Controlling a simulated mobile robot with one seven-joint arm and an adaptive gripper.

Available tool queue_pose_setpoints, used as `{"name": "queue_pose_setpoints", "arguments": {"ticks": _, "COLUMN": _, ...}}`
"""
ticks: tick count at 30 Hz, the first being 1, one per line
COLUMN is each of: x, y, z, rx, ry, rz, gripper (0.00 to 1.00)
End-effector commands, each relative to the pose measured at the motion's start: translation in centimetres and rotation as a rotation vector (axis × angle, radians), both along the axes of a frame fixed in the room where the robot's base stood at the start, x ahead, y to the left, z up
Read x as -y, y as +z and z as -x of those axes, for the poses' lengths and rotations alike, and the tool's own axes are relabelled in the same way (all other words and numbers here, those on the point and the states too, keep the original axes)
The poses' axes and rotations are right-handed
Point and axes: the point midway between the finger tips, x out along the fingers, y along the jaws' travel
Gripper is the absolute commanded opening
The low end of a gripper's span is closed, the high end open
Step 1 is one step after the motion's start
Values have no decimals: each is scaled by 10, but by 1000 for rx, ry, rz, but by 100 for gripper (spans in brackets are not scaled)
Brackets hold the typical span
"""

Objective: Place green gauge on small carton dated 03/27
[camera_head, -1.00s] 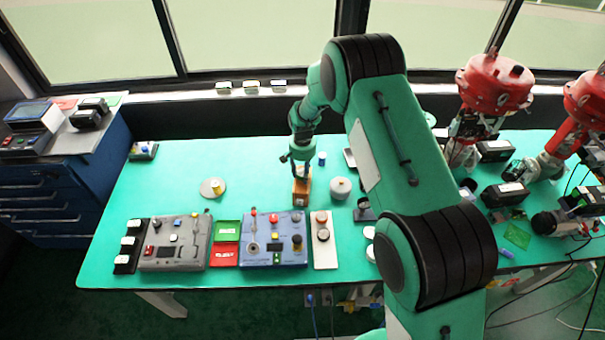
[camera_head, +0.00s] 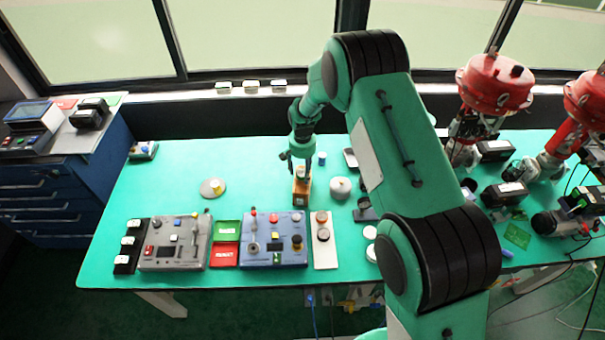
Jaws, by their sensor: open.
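My gripper (camera_head: 300,162) is open, pointing down just above a small brown-orange carton (camera_head: 301,199) on the green table (camera_head: 150,190). The gripper hides part of the carton's top, and I cannot tell whether the fingers touch it. Any date on the carton is too small to read. I cannot make out a green gauge for certain; one may be hidden by the gripper or my arm.
A grey round piece (camera_head: 340,188) stands right of the carton, and a small blue cylinder (camera_head: 322,158) behind it. A disc with a yellow knob (camera_head: 213,187) lies left. Control boxes (camera_head: 275,240) line the front edge. Red valve actuators (camera_head: 495,85) stand at right.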

Motion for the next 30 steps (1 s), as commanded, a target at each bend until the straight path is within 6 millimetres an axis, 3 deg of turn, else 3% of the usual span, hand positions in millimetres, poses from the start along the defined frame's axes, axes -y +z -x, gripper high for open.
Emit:
{"name": "queue_pose_setpoints", "arguments": {"ticks": 18, "x": 0, "y": 94, "z": -1, "rx": 2, "ry": 0, "rz": -1, "gripper": 56}}
{"name": "queue_pose_setpoints", "arguments": {"ticks": 30, "x": 0, "y": 106, "z": -1, "rx": 0, "ry": 0, "rz": 0, "gripper": 56}}
